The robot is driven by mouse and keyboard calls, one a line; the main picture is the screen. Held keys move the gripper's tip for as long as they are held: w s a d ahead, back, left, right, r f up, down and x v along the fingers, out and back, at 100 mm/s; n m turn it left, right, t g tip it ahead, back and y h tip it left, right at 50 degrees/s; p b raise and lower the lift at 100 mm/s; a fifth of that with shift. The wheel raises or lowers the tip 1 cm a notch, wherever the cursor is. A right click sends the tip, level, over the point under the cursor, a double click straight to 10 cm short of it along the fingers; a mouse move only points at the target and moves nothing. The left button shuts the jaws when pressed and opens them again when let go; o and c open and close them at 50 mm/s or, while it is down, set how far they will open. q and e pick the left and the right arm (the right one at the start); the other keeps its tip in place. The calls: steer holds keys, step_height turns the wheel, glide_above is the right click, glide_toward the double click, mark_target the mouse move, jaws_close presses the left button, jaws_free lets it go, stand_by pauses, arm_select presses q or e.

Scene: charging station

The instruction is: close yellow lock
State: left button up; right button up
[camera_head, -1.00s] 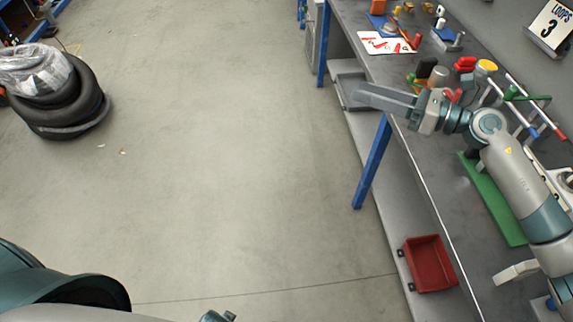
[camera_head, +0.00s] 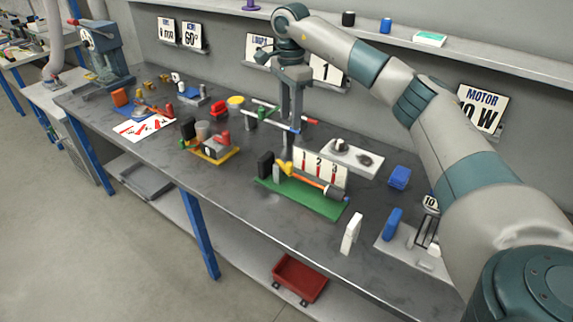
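A green board (camera_head: 270,197) lies on the workbench, with a white card reading 1 2 3 behind it. A small yellow part (camera_head: 286,168) sits on it between a dark upright block and an orange bar with a dark cylinder; it looks like the yellow lock, but its position is too small to tell. My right gripper (camera_head: 289,143) points down from above, just behind the board's left part. Its fingers look close together; whether they touch is unclear, and I see nothing held. My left gripper is out of view.
A yellow-based board (camera_head: 222,158) with small parts stands to the left. Red- and blue-ended rods (camera_head: 275,120) lie behind the gripper. A white upright piece (camera_head: 351,233) and a grey plate (camera_head: 405,255) are to the right. A shelf (camera_head: 230,12) runs above.

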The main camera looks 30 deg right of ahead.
mark_target(290, 163)
steer(key=shift+f, duration=0.1)
step_height(290, 163, down, 16)
steer(key=p, duration=0.5)
steer(key=shift+a+f+p, duration=0.1)
steer(key=shift+f+p, duration=0.05)
steer(key=shift+p, duration=0.15)
steer(key=shift+f, duration=0.5)
jaws_close()
